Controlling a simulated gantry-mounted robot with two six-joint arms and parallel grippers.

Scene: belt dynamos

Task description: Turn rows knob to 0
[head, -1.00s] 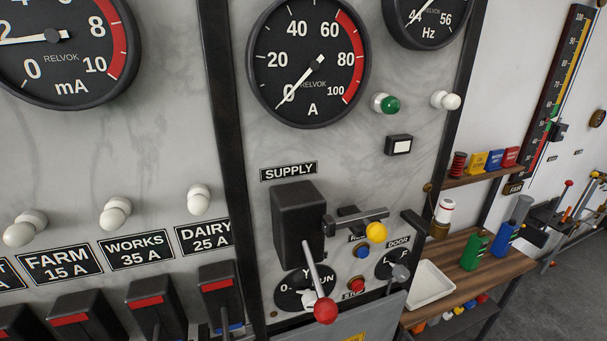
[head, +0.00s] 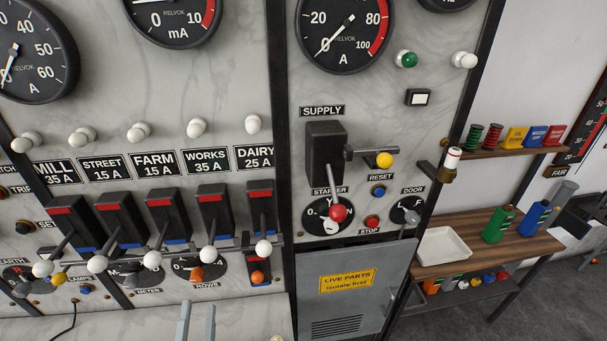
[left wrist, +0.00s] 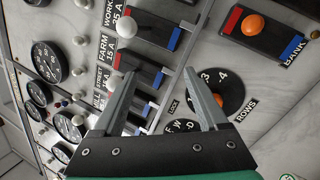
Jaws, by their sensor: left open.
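The rows knob (head: 197,274) is orange and sits on a round black dial (head: 181,264) above the ROWS label, low on the panel. A 0 shows at the dial's left. The pointer's exact setting cannot be told. In the left wrist view the dial (left wrist: 229,88) shows 3 and 4, and the orange knob (left wrist: 218,100) is partly behind one finger. My left gripper (head: 197,307) comes up from the bottom edge of the head view, its two grey fingers apart and empty, below the knob. In the left wrist view the open gripper (left wrist: 160,74) is beside the dial.
White-ended switch levers (head: 208,254) hang just above the dial. An orange-ended BANK switch (head: 258,277) is right of it, and a METER dial (head: 128,274) left. A grey cabinet with a yellow sign (head: 347,281) stands further right. The pale panel below the dial is mostly clear.

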